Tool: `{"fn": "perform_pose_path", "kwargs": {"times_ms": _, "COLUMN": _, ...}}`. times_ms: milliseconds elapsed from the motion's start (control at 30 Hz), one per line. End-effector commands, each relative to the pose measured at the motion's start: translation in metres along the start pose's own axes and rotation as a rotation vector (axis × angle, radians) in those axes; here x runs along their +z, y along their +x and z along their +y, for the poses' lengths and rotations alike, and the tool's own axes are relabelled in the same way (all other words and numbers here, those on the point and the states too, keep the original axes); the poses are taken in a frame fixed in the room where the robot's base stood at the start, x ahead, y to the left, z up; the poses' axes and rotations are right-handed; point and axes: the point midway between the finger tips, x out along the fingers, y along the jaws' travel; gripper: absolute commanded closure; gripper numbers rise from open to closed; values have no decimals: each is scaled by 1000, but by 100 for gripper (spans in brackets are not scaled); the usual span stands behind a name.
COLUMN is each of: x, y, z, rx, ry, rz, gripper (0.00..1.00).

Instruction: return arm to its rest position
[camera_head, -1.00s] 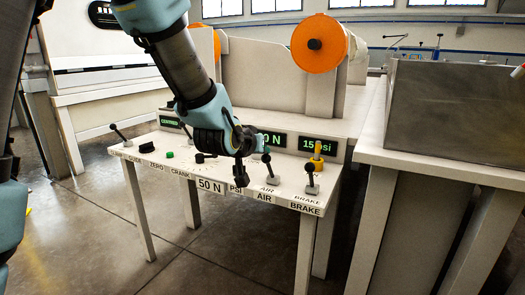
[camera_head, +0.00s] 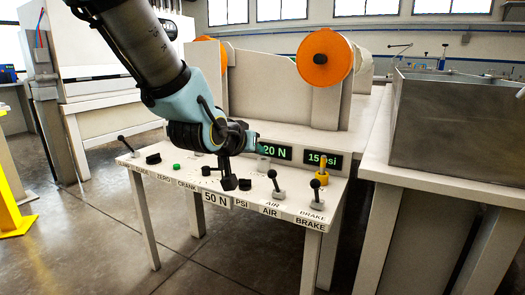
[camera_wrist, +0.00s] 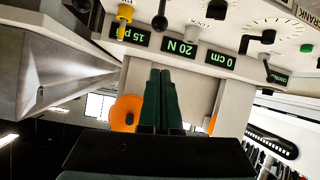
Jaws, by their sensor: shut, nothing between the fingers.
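My arm reaches in from the upper left in the head view, and my gripper (camera_head: 252,146) hangs above the control panel (camera_head: 203,190), in front of its displays. In the wrist view the dark green fingers of my gripper (camera_wrist: 160,76) lie side by side, shut and empty. That view is upside down, with the panel at the top. No lever is seen between the fingers. The wrist hides part of the panel in the head view.
Black levers (camera_head: 275,182) and a yellow lever (camera_head: 322,172) stand on the panel. Displays read 20 N (camera_head: 276,152) and 15 psi (camera_head: 321,160). An orange reel (camera_head: 324,58) is behind, a metal tank (camera_head: 455,118) at right. Open floor (camera_head: 85,235) lies at left.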

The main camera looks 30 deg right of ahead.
Motion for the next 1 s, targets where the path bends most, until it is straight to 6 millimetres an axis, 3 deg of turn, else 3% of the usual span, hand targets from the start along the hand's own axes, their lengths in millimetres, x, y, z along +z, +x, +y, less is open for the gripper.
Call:
{"fn": "perform_pose_path", "kwargs": {"times_ms": 700, "x": 2, "y": -6, "z": -5, "rx": -9, "ry": -2, "rz": -7, "gripper": 100}}
{"fn": "perform_pose_path", "kwargs": {"times_ms": 767, "x": 6, "y": -7, "z": -17, "rx": -32, "ry": -10, "rz": -26, "gripper": 100}}
{"fn": "perform_pose_path", "kwargs": {"times_ms": 867, "x": 22, "y": -14, "z": -56, "rx": -110, "ry": -38, "rz": -94, "gripper": 100}}
{"fn": "perform_pose_path", "kwargs": {"times_ms": 1000, "x": 64, "y": -44, "z": -138, "rx": -273, "ry": -123, "rz": -261, "gripper": 100}}
